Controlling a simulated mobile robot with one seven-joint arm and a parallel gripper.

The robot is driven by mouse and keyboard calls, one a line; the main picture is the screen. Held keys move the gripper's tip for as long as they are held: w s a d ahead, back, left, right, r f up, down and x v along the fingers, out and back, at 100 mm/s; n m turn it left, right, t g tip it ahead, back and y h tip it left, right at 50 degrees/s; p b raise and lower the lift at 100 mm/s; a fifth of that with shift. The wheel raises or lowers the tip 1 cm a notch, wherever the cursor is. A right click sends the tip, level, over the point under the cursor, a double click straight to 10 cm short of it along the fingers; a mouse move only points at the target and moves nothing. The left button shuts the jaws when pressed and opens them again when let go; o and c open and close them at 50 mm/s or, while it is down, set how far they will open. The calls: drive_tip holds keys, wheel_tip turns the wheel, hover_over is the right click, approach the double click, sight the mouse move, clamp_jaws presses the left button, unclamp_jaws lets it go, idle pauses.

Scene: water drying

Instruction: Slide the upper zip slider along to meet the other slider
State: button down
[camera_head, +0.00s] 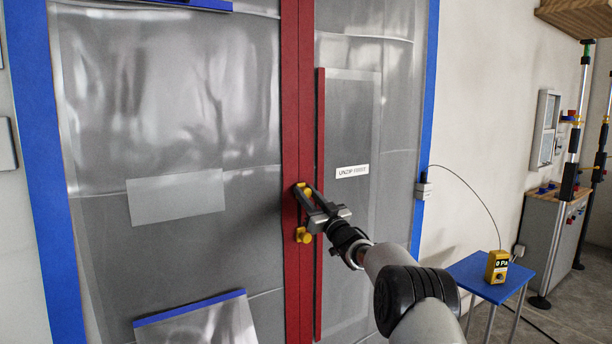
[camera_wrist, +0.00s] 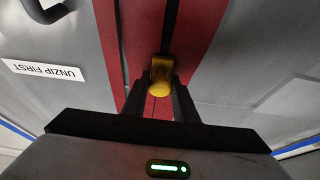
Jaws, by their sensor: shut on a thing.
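The upper zip slider (camera_head: 303,187) is a small yellow piece on the red zip strip (camera_head: 297,90) of the plastic sheet door. My gripper (camera_head: 310,197) reaches in from the lower right and is shut on this slider. In the wrist view, a yellow slider (camera_wrist: 160,78) sits between the fingertips of my gripper (camera_wrist: 160,92), partly covered by them. The other, lower slider (camera_head: 303,235) is also yellow and sits a short way below on the same strip. I cannot make it out in the wrist view.
A second red strip (camera_head: 320,270) runs beside the zip, near an "UNZIP FIRST" label (camera_head: 352,171). Blue frame edges (camera_head: 426,110) border the sheeting. A small blue table (camera_head: 478,272) with a yellow gauge (camera_head: 497,265) stands at the right.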

sight(307, 234)
wheel_tip(307, 234, down, 10)
drive_tip(key=b, duration=0.4)
drive_tip(key=c, duration=1.4)
unclamp_jaws()
drive_tip(key=shift+c, duration=0.2)
drive_tip(key=p+v, duration=0.2)
drive_tip(key=v, duration=1.5)
drive_tip(key=shift+s, duration=0.15)
